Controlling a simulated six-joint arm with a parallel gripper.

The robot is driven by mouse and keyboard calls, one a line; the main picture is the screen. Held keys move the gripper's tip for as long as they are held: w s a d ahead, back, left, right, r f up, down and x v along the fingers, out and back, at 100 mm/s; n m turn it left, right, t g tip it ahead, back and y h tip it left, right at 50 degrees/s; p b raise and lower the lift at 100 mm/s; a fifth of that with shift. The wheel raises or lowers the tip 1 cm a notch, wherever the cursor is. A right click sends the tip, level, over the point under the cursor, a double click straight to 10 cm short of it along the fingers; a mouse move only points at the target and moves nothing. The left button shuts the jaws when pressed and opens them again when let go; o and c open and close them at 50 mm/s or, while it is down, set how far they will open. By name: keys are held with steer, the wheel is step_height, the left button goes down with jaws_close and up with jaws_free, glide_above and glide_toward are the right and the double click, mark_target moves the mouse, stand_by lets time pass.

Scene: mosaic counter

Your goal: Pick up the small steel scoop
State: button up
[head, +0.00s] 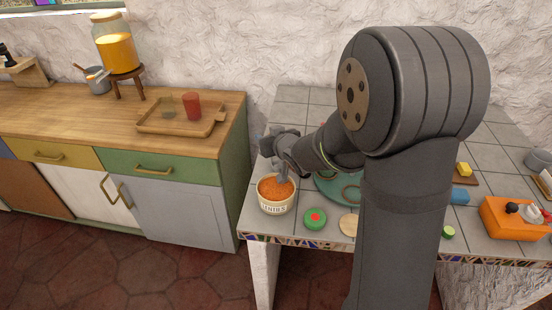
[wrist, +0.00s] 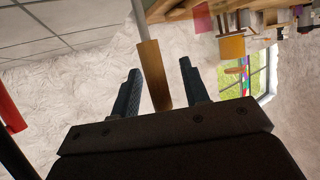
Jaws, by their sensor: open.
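A thin steel shaft with a wooden handle (wrist: 153,74), which looks like the scoop's, shows in the wrist view. The handle lies between the two spread fingers of my open gripper (wrist: 160,66). Small gaps show on both sides, and the fingers do not appear to grip it. The scoop's bowl end is out of the wrist view. In the head view my gripper (head: 277,158) is just above the bowl of orange lentils (head: 276,205) near the tiled counter's left edge. I cannot make out the scoop clearly there, as my gripper covers that spot.
A green round item with a red centre (head: 315,218) and a pale disc (head: 348,224) lie near the front edge. A teal plate (head: 328,187) is partly behind my arm. An orange box (head: 513,219) stands at right. A wooden sideboard (head: 60,110) is at left, across a gap.

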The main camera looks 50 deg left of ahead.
jaws_close()
